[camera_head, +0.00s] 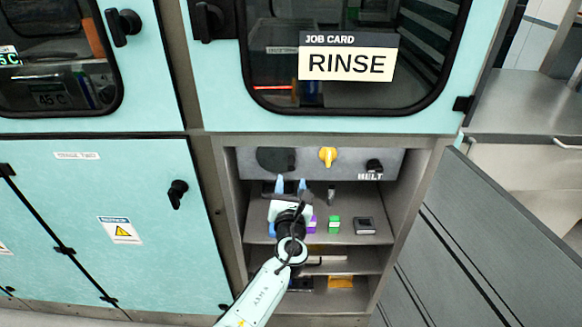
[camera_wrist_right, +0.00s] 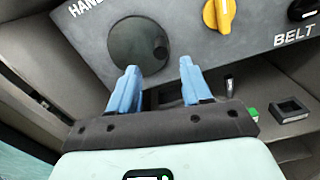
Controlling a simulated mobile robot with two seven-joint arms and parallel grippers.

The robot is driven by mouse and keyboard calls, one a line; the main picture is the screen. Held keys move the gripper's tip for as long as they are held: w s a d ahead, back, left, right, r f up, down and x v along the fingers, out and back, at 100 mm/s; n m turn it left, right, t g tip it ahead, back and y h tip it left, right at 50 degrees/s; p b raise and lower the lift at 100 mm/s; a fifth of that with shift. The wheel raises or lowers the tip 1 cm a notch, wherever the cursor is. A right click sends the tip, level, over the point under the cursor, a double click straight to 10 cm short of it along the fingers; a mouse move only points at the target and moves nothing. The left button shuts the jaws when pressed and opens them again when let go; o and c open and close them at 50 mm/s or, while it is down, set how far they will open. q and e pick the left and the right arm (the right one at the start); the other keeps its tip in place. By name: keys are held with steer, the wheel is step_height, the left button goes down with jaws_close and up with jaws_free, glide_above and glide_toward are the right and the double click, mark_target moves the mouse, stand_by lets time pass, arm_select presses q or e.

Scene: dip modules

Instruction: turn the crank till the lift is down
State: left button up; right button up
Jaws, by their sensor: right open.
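The crank is a dark round disc with a small knob on the grey panel under the right window, in the head view (camera_head: 268,158) and the wrist view (camera_wrist_right: 132,46). Its knob (camera_wrist_right: 160,50) sits at the disc's right side. My right gripper (camera_head: 291,184) is open and empty, its blue fingers pointing up at the panel just below the crank. In the wrist view the fingertips (camera_wrist_right: 158,68) are apart, with the knob between and beyond them. I cannot tell whether they touch anything. The lift cannot be made out clearly behind the dark window (camera_head: 400,95). My left gripper is not in view.
A yellow knob (camera_head: 328,156) and a black BELT knob (camera_head: 374,166) sit right of the crank. A green block (camera_head: 334,224) and a dark square tray (camera_head: 364,226) stand on the shelf below. An open grey door (camera_head: 470,240) is at the right.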

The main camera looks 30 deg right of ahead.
mark_target(291, 171)
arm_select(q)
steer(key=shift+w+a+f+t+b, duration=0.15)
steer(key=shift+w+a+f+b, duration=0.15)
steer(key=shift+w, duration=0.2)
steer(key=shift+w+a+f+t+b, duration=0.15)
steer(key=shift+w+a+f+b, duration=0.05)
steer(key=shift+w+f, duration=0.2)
arm_select(e)
steer(key=x, duration=0.9)
steer(key=shift+w+d, duration=0.15)
steer(key=shift+d, duration=0.05)
steer(key=shift+c, duration=0.4)
jaws_close()
